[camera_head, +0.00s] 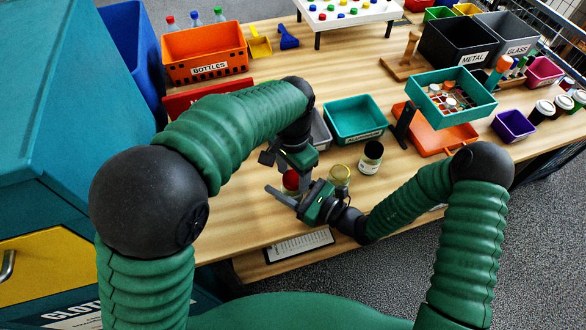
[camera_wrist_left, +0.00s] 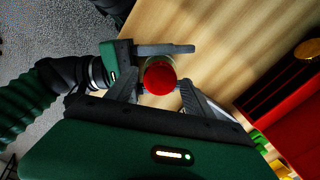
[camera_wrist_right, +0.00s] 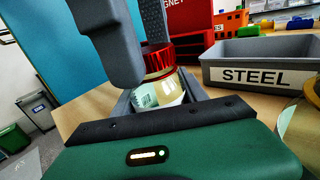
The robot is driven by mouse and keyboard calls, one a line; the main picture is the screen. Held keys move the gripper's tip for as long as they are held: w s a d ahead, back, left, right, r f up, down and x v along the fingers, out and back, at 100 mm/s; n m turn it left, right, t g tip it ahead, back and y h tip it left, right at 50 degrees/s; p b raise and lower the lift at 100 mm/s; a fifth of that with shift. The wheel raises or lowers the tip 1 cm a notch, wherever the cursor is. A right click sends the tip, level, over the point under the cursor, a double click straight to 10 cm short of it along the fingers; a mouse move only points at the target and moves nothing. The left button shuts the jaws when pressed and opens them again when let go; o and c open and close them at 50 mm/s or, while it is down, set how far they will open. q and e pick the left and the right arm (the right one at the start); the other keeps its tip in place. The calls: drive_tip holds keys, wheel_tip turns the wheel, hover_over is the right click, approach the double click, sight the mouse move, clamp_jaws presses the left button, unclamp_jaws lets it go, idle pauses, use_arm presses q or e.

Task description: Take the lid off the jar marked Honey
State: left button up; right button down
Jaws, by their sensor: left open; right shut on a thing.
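A jar with a red lid (camera_head: 291,180) stands near the table's front edge in the head view. The red lid also shows from above in the left wrist view (camera_wrist_left: 160,75). In the right wrist view the jar's glass body (camera_wrist_right: 160,90) bears a pale label whose words I cannot read. My right gripper (camera_head: 286,198) is shut on the jar body from the side. My left gripper (camera_wrist_left: 161,96) is open above the jar, its fingers on either side of the red lid. Whether they touch the lid I cannot tell.
A gold-lidded jar (camera_head: 339,176) and a black-lidded jar (camera_head: 371,158) stand just right of my right gripper. Behind are a grey bin marked STEEL (camera_wrist_right: 262,68) and a teal bin (camera_head: 354,119). A flat panel (camera_head: 298,246) lies in front.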

use_arm(q)
clamp_jaws()
drive_tip(key=n, duration=0.6)
drive_tip(key=shift+o, duration=0.5)
unclamp_jaws()
